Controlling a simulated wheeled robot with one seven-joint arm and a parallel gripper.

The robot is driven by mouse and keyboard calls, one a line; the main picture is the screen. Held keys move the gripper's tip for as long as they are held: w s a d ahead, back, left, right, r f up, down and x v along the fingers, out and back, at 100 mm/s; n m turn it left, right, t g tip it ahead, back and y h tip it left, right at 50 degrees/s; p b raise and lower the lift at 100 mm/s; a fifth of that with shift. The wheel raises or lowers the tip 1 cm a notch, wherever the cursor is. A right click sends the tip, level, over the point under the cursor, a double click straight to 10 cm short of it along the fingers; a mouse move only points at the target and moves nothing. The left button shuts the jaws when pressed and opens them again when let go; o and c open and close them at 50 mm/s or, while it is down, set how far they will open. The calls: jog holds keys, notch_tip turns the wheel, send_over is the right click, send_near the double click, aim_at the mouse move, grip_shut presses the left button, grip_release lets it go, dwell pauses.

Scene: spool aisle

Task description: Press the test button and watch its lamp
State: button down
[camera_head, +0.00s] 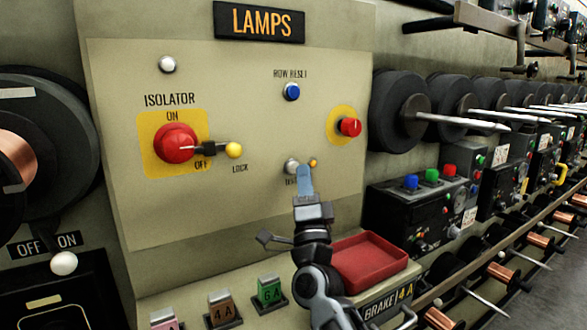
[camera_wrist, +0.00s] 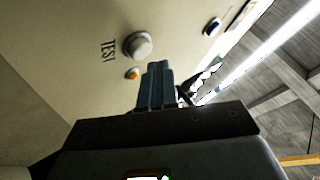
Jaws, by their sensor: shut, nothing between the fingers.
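The test button (camera_head: 291,167) is a round, pale grey button low on the cream panel under the LAMPS sign. Its label is partly covered by my gripper in the head view. The button also shows in the wrist view (camera_wrist: 138,45), beside the word TEST. Its small amber lamp (camera_head: 313,162) sits just right of it, and shows in the wrist view (camera_wrist: 132,73); I cannot tell whether it is lit. My gripper (camera_head: 305,172) is shut and empty, its blue-grey fingertips (camera_wrist: 158,66) close to the button and lamp. In the wrist view the tips appear beside the button, not over it.
The panel also has a blue ROW RESET button (camera_head: 291,92), a red knob (camera_head: 350,127), a white dome (camera_head: 168,65) and a red isolator (camera_head: 176,144) with a yellow-tipped lock. A red tray (camera_head: 371,262) and several tagged blocks sit below. Spools and spindles line the right.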

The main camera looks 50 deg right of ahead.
jog(key=shift+w+d, duration=0.1)
jog(key=shift+w, duration=0.2)
jog(key=shift+w+d+b, duration=0.1)
jog(key=shift+w+b, duration=0.25)
jog(key=shift+w, duration=0.1)
dwell(0.7)
jog(key=shift+s, duration=0.15)
jog(key=shift+s+a+p, duration=0.25)
jog(key=shift+s+p, duration=0.1)
jog(key=shift+s, duration=0.4)
jog(key=shift+s, duration=0.1)
jog(key=shift+s+a+p, duration=0.3)
jog(key=shift+s, duration=0.65)
jog(key=shift+s+a+p, duration=0.25)
jog(key=shift+s+p, duration=0.1)
jog(key=shift+s, duration=0.55)
jog(key=shift+s+a+p, duration=0.3)
jog(key=shift+s, duration=0.65)
